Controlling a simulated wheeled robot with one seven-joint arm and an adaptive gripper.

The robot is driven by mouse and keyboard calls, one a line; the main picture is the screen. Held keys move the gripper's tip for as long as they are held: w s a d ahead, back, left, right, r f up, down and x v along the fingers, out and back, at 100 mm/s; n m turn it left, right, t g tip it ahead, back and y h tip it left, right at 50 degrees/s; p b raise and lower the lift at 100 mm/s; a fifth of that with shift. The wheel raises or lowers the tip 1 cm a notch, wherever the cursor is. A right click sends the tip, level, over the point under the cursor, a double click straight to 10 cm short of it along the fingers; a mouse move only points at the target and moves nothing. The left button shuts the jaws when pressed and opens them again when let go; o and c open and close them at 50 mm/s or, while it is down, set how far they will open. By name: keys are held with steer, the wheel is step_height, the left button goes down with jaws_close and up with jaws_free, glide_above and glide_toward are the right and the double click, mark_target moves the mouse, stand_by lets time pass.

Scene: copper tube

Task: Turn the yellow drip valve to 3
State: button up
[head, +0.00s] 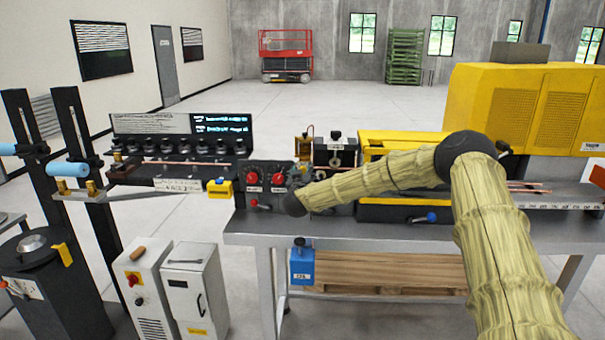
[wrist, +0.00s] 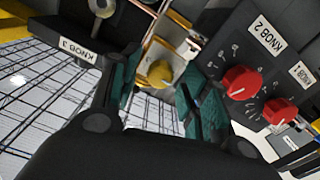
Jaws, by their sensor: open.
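The yellow drip valve (wrist: 159,73) shows in the wrist view as a round yellow knob on a pale plate. My gripper (wrist: 163,80) is open, with its teal finger pads on either side of the knob in the picture. I cannot tell whether either pad touches it. The valve's setting cannot be read. In the head view I cannot make out the valve, and my gripper is hidden by my own arm.
Red knobs labelled KNOB 2 (wrist: 240,82) and KNOB 1 (wrist: 280,110) sit close to the right finger. A KNOB 3 label (wrist: 78,49) is at the left. A yellow machine (head: 520,105) and grey workbench (head: 330,232) surround my arm.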

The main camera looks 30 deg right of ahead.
jaws_close()
